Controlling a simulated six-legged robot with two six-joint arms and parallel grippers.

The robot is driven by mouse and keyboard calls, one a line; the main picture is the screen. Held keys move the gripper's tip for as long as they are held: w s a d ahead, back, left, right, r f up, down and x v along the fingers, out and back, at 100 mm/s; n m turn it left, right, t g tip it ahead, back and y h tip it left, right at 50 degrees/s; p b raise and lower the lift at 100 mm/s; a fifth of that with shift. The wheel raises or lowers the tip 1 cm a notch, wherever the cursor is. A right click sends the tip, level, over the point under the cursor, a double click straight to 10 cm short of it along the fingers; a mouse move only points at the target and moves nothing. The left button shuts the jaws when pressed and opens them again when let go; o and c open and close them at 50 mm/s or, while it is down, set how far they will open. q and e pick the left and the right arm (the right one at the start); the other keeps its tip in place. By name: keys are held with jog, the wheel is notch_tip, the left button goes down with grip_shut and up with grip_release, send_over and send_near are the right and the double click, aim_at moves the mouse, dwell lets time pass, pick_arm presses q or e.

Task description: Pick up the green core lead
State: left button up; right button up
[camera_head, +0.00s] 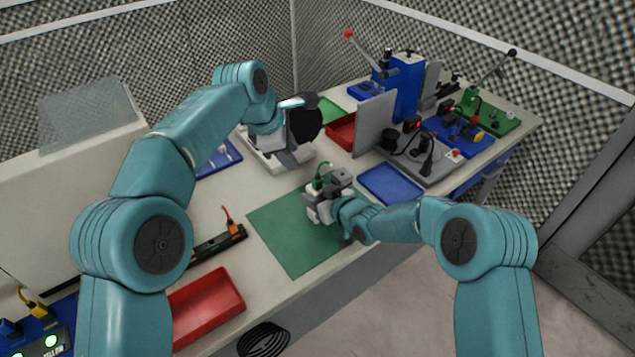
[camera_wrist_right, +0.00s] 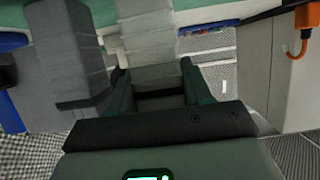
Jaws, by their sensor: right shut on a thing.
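The green core lead (camera_head: 320,180) stands up at my right gripper, its thin curved end rising above the jaws. My right gripper (camera_head: 321,204) is low over the green mat (camera_head: 282,236) and is shut on the lead; the jaws hide its lower part. The right wrist view shows the grey fingers (camera_wrist_right: 115,55) close up, but I cannot make out the lead between them. My left gripper (camera_head: 291,154) is farther back, above a white tray-like piece (camera_head: 262,156), turned so that its jaw opening cannot be seen.
An orange lead (camera_head: 229,222) stands in a black rack (camera_head: 215,246) left of the mat. A red tray (camera_head: 206,307) lies at the front, a blue tray (camera_head: 391,184) right of the mat. A grey panel (camera_head: 374,122) and several lever fixtures stand behind. Part of the mat is bare.

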aim_at(318, 171)
pick_arm(q)
jog(key=w+d+f+n, duration=0.1)
jog(key=d+f+n, duration=0.1)
jog(key=f+n, duration=0.1)
jog(key=w+d+f+n, duration=0.1)
jog(key=d+f+n, duration=0.1)
jog(key=f, duration=0.1)
jog(key=w+d+f+n, duration=0.1)
jog(key=d+f+n, duration=0.1)
jog(key=f+n, duration=0.1)
jog(key=shift+w+f+n+y, duration=0.1)
jog(key=shift+n+y, duration=0.2)
jog(key=shift+d, duration=0.1)
grip_shut()
